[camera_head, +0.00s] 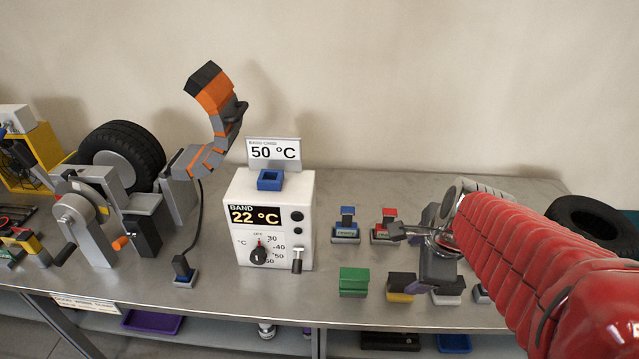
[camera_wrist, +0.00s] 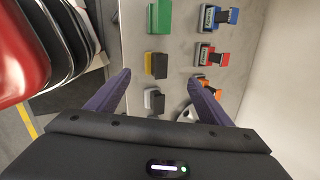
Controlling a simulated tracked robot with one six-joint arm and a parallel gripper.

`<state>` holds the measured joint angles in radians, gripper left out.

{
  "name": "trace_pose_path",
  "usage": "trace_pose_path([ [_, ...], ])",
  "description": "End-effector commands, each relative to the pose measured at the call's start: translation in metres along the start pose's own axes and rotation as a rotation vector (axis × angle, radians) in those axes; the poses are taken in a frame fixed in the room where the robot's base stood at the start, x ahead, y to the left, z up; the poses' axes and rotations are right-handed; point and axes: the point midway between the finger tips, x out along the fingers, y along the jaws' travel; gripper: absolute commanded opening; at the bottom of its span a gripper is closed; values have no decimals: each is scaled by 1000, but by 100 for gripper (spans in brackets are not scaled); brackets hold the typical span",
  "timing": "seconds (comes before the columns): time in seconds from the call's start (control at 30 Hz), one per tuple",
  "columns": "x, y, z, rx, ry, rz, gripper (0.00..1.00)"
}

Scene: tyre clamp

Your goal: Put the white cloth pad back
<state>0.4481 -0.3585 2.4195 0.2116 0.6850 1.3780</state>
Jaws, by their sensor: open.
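A small block with a black top and a whitish base, which looks like the white cloth pad (camera_head: 447,295), stands at the bench front, partly behind my gripper. In the wrist view the white pad (camera_wrist: 149,99) lies below and between my two purple fingers, nearer the left one. My gripper (camera_head: 418,240) is open and empty above the right part of the bench. Its fingers (camera_wrist: 160,78) are spread wide in the wrist view, and no contact with the pad shows. I cannot tell whether the pad sits in a holder.
A yellow-based black block (camera_head: 400,296) and a green block (camera_head: 353,282) stand left of the pad. Blue (camera_head: 346,226) and red (camera_head: 382,226) labelled items stand behind. A white control box (camera_head: 270,222) reads 22 °C; a card (camera_head: 273,152) reads 50 °C. A tyre (camera_head: 122,157) is at left.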

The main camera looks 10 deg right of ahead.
Motion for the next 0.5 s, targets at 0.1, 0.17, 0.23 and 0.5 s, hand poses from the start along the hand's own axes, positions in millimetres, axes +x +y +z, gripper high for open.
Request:
trace_pose_path([
  [0.1,-14,8,22,-268,-12,-8,73],
  [0.17,-20,13,32,-403,-16,-12,73],
  [0.23,-28,19,42,-562,-20,-17,73],
  [0.5,-56,44,75,-1167,-26,-47,73],
])
